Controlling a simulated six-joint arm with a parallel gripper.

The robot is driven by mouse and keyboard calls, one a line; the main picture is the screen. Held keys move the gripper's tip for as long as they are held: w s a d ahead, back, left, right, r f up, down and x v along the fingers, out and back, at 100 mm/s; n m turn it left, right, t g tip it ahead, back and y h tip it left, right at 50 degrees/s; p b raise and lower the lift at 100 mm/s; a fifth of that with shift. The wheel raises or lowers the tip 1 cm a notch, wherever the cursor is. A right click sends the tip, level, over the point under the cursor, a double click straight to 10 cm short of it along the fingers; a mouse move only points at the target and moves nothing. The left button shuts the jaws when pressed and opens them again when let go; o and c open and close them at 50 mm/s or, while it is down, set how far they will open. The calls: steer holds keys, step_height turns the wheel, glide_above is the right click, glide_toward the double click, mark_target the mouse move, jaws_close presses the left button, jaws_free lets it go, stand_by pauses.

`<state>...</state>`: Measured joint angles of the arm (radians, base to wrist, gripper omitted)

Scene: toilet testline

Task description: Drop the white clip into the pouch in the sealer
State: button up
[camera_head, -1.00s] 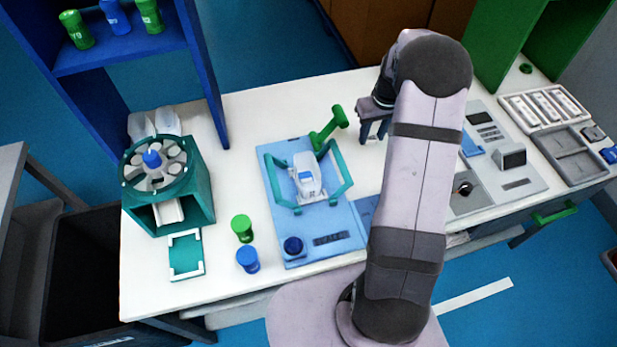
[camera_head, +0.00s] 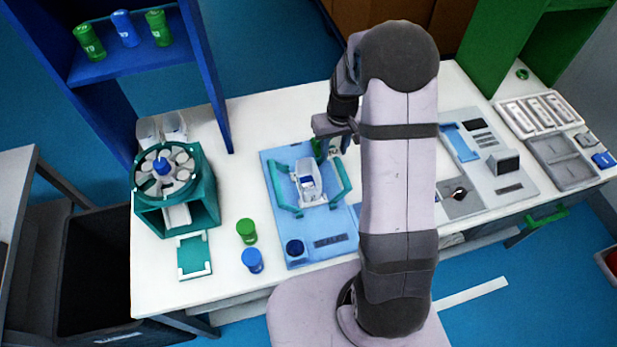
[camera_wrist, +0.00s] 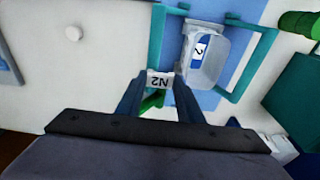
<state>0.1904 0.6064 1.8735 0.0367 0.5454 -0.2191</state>
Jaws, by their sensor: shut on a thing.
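The blue sealer (camera_head: 274,225) with teal side arms lies on the middle of the white table. The pouch (camera_head: 309,172), pale and translucent with a blue label, stands between those arms; it also shows in the wrist view (camera_wrist: 214,72). My gripper (camera_head: 338,146) is at the sealer's upper right, above the table. The clip is hard to make out in the head view.
The green sealer handle (camera_head: 317,148) is partly hidden behind my gripper. A teal carousel (camera_head: 205,195) stands left of the sealer. A green bottle (camera_head: 246,230) and a blue bottle (camera_head: 252,260) stand between them. A grey device panel (camera_head: 500,190) is on the right.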

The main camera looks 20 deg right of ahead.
steer(key=r+p, duration=0.2)
glide_above(315, 176)
steer(key=shift+s+a+f, duration=0.1)
steer(key=shift+s, duration=0.1)
steer(key=shift+f+b, duration=2.55)
steer(key=shift+f, duration=0.5)
steer(key=o, duration=1.1)
steer(key=shift+c, duration=0.2)
steer(key=shift+r, duration=0.15)
step_height(315, 176, up, 7)
steer(key=b, duration=0.2)
steer(key=shift+s, duration=0.45)
